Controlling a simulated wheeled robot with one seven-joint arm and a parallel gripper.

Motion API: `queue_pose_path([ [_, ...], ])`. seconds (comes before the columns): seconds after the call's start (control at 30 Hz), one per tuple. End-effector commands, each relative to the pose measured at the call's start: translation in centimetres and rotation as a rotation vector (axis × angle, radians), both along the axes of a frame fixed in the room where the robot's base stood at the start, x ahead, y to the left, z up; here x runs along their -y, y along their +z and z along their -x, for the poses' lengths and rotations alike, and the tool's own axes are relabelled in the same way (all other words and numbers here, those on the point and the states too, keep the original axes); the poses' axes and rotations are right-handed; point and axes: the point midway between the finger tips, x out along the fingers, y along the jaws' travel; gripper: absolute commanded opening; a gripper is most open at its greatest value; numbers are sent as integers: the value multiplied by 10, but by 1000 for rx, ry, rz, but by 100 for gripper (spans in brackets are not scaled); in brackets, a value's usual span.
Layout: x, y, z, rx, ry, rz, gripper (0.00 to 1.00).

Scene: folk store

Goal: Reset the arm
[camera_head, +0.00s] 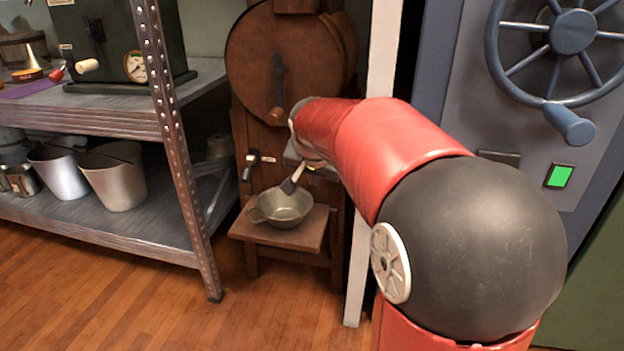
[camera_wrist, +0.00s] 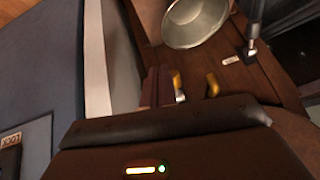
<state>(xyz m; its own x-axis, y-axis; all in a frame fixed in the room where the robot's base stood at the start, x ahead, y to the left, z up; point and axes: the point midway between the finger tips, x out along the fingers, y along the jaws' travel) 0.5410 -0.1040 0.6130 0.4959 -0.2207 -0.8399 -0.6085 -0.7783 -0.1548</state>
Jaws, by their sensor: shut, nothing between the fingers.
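My red arm reaches forward across the right middle of the head view. My gripper is mostly hidden behind the arm there. In the wrist view the yellow-tipped fingers of my gripper (camera_wrist: 196,88) show at the middle. It is shut with nothing held. A metal bowl (camera_head: 283,208) sits upright on a small wooden shelf (camera_head: 258,230), below the arm's far end. The bowl also shows at the top of the wrist view (camera_wrist: 196,22), beyond the fingers and apart from them.
A wooden machine with a round drum (camera_head: 275,62) and a small lever (camera_head: 247,170) stands behind the bowl. A metal rack (camera_head: 90,218) with several buckets is at left. A grey cabinet with a handwheel (camera_head: 573,32) and green button (camera_head: 559,176) is at right. The wooden floor at lower left is clear.

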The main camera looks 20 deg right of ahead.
Motion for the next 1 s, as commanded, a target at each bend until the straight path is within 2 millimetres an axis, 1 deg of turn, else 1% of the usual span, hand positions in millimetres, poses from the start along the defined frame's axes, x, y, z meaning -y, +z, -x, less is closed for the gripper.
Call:
queue_pose_path([
  [0.07, 1, 3, 1, 1, -1, 0, 0],
  [0.47, 1, 4, 1, 1, 1, 0, 0],
  [0.57, -4, 13, 11, -1, 22, 4, 0],
  [0.67, -18, 33, 39, -13, 85, 15, 0],
  [0.77, -39, 56, 85, -35, 191, 34, 0],
  [0.8, -48, 63, 107, -46, 240, 42, 0],
  [0.87, -61, 71, 138, -59, 317, 57, 0],
  [0.9, -68, 74, 158, -69, 367, 67, 0],
  [0.97, -78, 77, 185, -80, 438, 81, 0],
  [1.0, -84, 77, 202, -86, 481, 90, 0],
])
